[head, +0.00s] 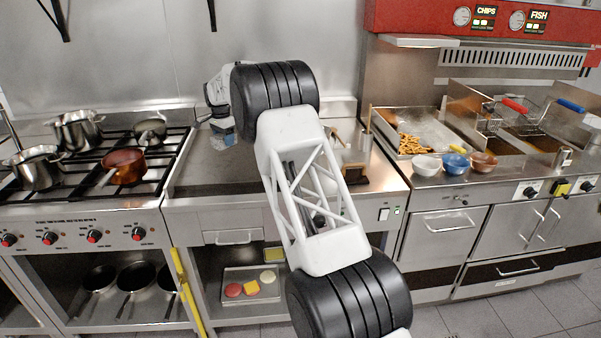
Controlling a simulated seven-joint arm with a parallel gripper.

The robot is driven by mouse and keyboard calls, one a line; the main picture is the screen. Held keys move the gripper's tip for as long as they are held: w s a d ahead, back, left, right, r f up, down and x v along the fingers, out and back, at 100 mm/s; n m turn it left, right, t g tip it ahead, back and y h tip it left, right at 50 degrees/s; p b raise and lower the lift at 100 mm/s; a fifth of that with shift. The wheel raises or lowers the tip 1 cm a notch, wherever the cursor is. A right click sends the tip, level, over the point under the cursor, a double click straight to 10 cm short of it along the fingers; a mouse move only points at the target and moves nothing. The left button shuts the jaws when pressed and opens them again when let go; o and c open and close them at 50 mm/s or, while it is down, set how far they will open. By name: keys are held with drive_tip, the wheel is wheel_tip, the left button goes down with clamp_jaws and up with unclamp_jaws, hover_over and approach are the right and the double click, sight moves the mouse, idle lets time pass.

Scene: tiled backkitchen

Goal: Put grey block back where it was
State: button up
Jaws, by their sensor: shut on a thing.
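My gripper (216,113) is at the back left of the middle steel counter, partly hidden behind my own arm. Its fingers point down and are small in the head view. It is shut on a small grey-blue block (222,125), presumably the grey block. Just under the block is a paler blue and white patch (222,142). I cannot tell whether that is part of the block or another thing, nor whether the block touches the counter.
The counter (200,178) is bare in front of the gripper. Left is a gas stove with a copper pan (125,164) and steel pots (78,130). My arm hides much of the counter's right part. Bowls (455,162) and fryers stand further right.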

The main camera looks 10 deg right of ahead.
drive_tip(key=s+d+f+m, duration=0.1)
drive_tip(key=s+d+m, duration=0.3)
drive_tip(key=s+d, duration=0.9)
drive_tip(key=s+d+f+m, duration=0.2)
drive_tip(key=s+d+m, duration=0.2)
drive_tip(key=s+d, duration=1)
drive_tip(key=d, duration=0.6)
drive_tip(key=shift+s+d+f, duration=0.15)
drive_tip(key=shift+d+f, duration=0.05)
drive_tip(key=shift+d, duration=0.05)
drive_tip(key=shift+w+a+f, duration=0.1)
drive_tip(key=shift+w+f, duration=0.15)
drive_tip(key=shift+w, duration=2.4)
drive_tip(key=shift+w+d+f, duration=0.1)
drive_tip(key=shift+w+f, duration=0.1)
drive_tip(key=shift+w, duration=2.5)
drive_tip(key=shift+w+a+f, duration=0.1)
drive_tip(key=shift+w+f, duration=0.15)
drive_tip(key=shift+w, duration=2.4)
drive_tip(key=shift+f, duration=1.8)
drive_tip(key=shift+f, duration=0.1)
